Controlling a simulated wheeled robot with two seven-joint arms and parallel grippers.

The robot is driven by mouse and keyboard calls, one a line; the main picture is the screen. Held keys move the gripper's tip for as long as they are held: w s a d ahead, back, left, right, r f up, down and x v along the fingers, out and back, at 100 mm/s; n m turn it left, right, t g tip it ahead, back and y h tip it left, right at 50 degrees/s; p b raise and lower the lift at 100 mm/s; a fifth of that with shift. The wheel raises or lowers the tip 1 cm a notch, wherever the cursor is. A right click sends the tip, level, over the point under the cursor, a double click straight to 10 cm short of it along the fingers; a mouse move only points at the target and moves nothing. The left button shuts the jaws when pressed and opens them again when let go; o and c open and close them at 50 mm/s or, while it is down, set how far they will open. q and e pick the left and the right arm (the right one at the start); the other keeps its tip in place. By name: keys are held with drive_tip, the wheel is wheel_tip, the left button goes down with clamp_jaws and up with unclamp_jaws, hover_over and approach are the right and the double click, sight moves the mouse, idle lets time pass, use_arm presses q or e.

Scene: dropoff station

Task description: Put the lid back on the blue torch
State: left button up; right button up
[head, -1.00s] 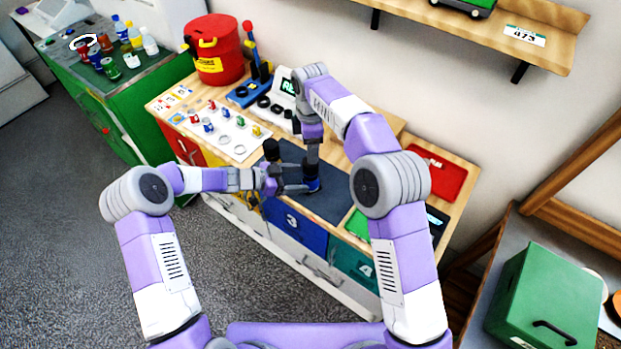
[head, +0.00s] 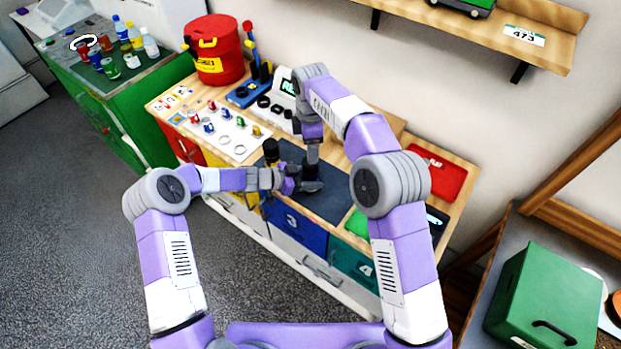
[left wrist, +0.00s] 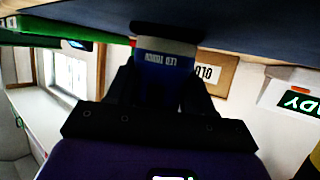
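The blue torch (left wrist: 165,75), marked LED TORCH, stands on the dark mat (head: 330,203) and shows between the fingers of my left gripper (left wrist: 160,95) in the left wrist view. The fingers lie against both its sides with no clear gap. In the head view my left gripper (head: 296,184) reaches it from the left and mostly hides it. My right gripper (head: 312,163) points down directly above the torch; its fingers are too small to read. I cannot make out the lid.
A black upright thing (head: 271,150) stands near the mat's left edge. A white board (head: 222,130) with small coloured parts lies left on the bench, a red bin (head: 214,60) behind it. A red tray (head: 436,174) lies at the right.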

use_arm(q)
clamp_jaws()
drive_tip(key=shift+f, duration=0.1)
use_arm(e)
drive_tip(key=n, duration=0.4)
drive_tip(key=shift+s+f+n, duration=0.15)
drive_tip(key=shift+f+n, duration=0.15)
drive_tip(key=shift+n, duration=0.1)
drive_tip(key=n, duration=0.4)
drive_tip(key=shift+r, duration=0.3)
use_arm(q)
drive_tip(key=shift+s, duration=0.1)
use_arm(e)
drive_tip(key=shift+f, duration=4)
drive_tip(key=shift+c, duration=0.3)
